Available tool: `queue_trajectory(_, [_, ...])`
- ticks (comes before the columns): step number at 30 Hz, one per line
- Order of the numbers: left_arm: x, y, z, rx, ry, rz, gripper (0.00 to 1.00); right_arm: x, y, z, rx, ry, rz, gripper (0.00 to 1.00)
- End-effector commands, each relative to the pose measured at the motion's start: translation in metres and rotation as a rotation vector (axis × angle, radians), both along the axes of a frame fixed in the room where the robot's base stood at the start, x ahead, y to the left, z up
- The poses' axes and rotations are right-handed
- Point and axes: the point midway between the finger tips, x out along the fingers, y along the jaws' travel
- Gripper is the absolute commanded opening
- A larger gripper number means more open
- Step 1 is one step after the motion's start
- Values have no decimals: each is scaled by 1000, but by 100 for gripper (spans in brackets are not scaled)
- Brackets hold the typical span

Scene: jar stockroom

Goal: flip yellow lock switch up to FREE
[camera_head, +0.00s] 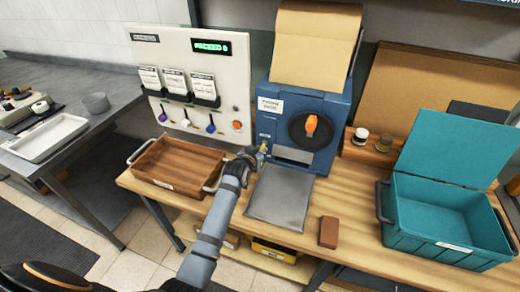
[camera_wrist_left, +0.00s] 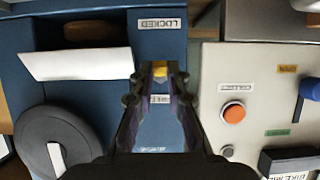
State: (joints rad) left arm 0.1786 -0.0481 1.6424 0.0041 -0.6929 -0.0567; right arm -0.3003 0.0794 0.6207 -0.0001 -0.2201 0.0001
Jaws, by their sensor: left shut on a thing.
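The yellow lock switch (camera_head: 263,148) is on the left front of the blue machine (camera_head: 325,90). My left gripper (camera_head: 257,153) reaches it from the front left and hides most of it. In the left wrist view, which is upside down, the yellow switch (camera_wrist_left: 160,69) shows between the fingertips of my left gripper (camera_wrist_left: 158,76), shut on it. The LOCKED label (camera_wrist_left: 160,23) lies beyond the fingertips; another label (camera_wrist_left: 159,99), partly hidden and ending in EE, shows between the fingers. I cannot tell the lever's exact position. My right gripper is not in view.
A white panel (camera_head: 215,75) with levers and an orange button (camera_head: 237,124) stands left of the machine. A wooden tray (camera_head: 172,165) is left of my forearm. A grey plate (camera_head: 281,197), brown block (camera_head: 328,232) and teal crate (camera_head: 447,247) are to the right.

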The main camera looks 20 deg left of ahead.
Motion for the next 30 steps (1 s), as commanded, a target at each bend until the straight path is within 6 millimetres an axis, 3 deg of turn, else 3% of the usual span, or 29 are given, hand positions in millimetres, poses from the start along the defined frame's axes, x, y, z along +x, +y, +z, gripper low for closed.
queue_trajectory(1, [0, 0, 11, 1, 24, 0, 0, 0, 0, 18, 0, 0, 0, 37])
queue_trajectory(9, [3, 0, 28, 7, 226, -1, 0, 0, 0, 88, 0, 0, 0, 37])
queue_trajectory(15, [6, 0, 32, 14, 405, 0, 0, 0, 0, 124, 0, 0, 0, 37])
queue_trajectory(21, [11, 0, 33, 19, 564, 1, 0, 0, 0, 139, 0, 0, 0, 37])
queue_trajectory(30, [16, 0, 35, 26, 730, 0, 0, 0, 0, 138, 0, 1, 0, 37])
